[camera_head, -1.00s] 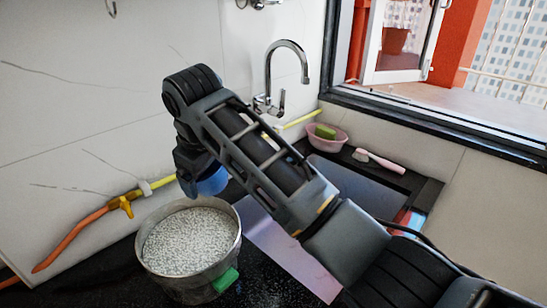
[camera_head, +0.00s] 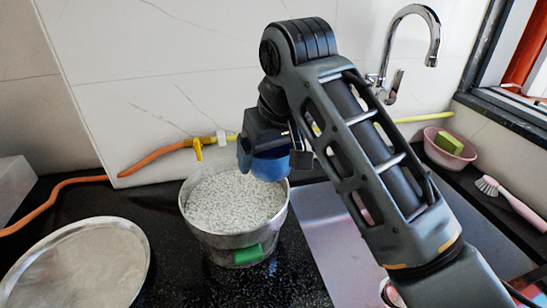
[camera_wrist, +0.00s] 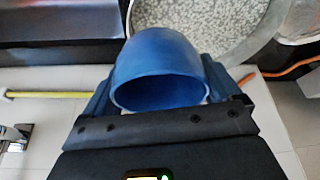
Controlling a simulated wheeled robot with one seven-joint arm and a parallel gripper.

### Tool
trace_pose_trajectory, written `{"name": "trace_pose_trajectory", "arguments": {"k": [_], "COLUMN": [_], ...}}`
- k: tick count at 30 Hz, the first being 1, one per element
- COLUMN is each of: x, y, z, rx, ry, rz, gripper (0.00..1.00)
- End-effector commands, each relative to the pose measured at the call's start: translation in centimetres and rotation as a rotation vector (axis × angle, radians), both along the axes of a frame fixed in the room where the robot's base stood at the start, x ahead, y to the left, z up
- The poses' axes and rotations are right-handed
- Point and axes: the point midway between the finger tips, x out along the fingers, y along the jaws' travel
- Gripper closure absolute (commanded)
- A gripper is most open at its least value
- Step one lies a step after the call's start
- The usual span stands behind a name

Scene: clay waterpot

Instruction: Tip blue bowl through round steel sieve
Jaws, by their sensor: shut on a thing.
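The blue bowl (camera_head: 270,168) is held in my gripper (camera_head: 273,155), which is shut on it. In the head view it is at the back right rim of the metal pot; whether it touches the pot is unclear. In the wrist view the bowl (camera_wrist: 160,70) sits between the fingers, its rim towards the camera; the part of its inside in view looks empty. A round, shallow, steel-rimmed thing (camera_head: 80,265), looking like the sieve, lies at the lower left with a pale, flat face.
The metal pot (camera_head: 225,243), full of white granules, has a green clip in front. A sink (camera_head: 315,220) is right of it, with a tap (camera_head: 433,45) behind. A pink bowl with a sponge (camera_head: 450,148) and a brush (camera_head: 505,200) are further right. An orange hose runs along the wall.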

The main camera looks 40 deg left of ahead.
Motion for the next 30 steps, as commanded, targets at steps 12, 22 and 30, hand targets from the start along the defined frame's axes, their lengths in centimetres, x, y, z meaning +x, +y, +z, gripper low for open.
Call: {"name": "trace_pose_trajectory", "arguments": {"k": [12,22,30], "x": [0.0,0.0,0.0], "y": [0.0,0.0,0.0], "z": [0.4,3.3,5.2], "rx": [0.007,0.007,0.006], "ry": [0.006,0.005,0.006], "rz": [0.000,0.000,-0.001], "gripper": [0.44,0.44,0.44]}}
